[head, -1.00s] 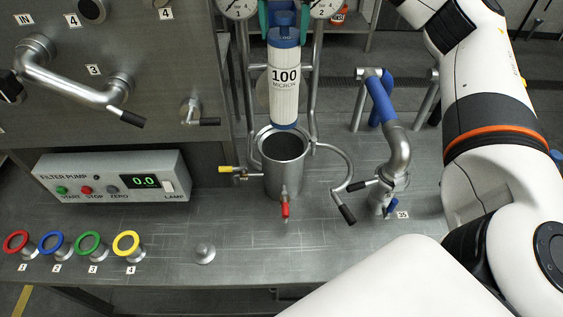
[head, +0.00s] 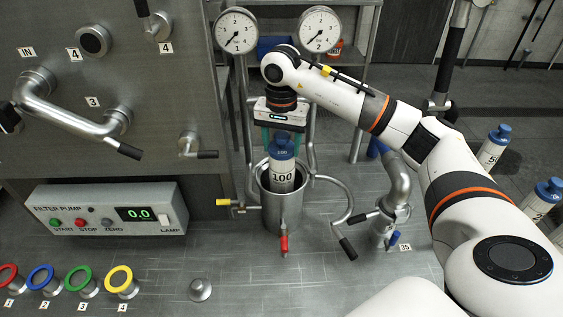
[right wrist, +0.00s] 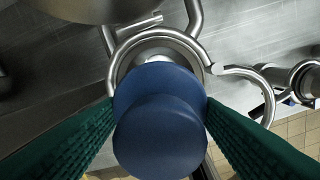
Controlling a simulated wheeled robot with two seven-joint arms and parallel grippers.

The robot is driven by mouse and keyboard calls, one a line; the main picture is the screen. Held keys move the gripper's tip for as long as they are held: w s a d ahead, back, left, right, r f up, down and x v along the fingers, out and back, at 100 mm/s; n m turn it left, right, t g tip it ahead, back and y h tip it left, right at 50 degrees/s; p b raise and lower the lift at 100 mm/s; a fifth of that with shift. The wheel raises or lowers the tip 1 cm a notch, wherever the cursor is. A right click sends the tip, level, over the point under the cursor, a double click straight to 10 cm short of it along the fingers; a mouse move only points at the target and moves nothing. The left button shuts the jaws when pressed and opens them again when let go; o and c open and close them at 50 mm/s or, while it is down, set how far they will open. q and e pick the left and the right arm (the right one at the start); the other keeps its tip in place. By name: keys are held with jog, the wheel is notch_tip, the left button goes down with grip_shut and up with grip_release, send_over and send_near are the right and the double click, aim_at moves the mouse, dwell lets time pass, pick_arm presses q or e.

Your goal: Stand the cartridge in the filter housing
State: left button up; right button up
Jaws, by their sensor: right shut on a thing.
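The cartridge (head: 282,180) is white with a blue top and the label 100. It stands about upright, its lower part hidden inside the open metal filter housing (head: 283,214). Its top part and label show above the rim; I cannot tell whether its foot touches the bottom. My right gripper (head: 281,141) points down and is shut on the cartridge's blue top. In the right wrist view the round blue cap (right wrist: 160,120) sits between the green fingers, with the housing rim (right wrist: 118,58) behind it. My left gripper is not in view.
Two gauges (head: 237,31) stand behind the housing. A yellow-handled valve (head: 226,202), a red tap (head: 284,243) and a curved pipe with a black handle (head: 346,244) surround it. Other blue-topped cartridges (head: 492,150) stand at the right. The filter pump box (head: 105,209) is at left.

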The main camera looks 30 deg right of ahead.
aim_at(282, 165)
notch_tip(282, 165, down, 3)
jog(key=shift+d+f+p, duration=0.1)
jog(key=shift+p, duration=0.2)
notch_tip(282, 165, down, 3)
jog(key=shift+f+p, duration=0.15)
jog(key=shift+p, duration=0.35)
jog(key=shift+f, duration=0.35)
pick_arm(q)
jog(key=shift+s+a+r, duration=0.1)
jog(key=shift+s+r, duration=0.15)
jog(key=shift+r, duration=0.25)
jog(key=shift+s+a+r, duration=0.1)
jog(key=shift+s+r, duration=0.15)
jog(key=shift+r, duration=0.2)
pick_arm(e)
jog(key=shift+f, duration=0.15)
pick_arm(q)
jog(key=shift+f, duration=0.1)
pick_arm(e)
jog(key=o, duration=1.5)
jog(key=shift+c, duration=0.2)
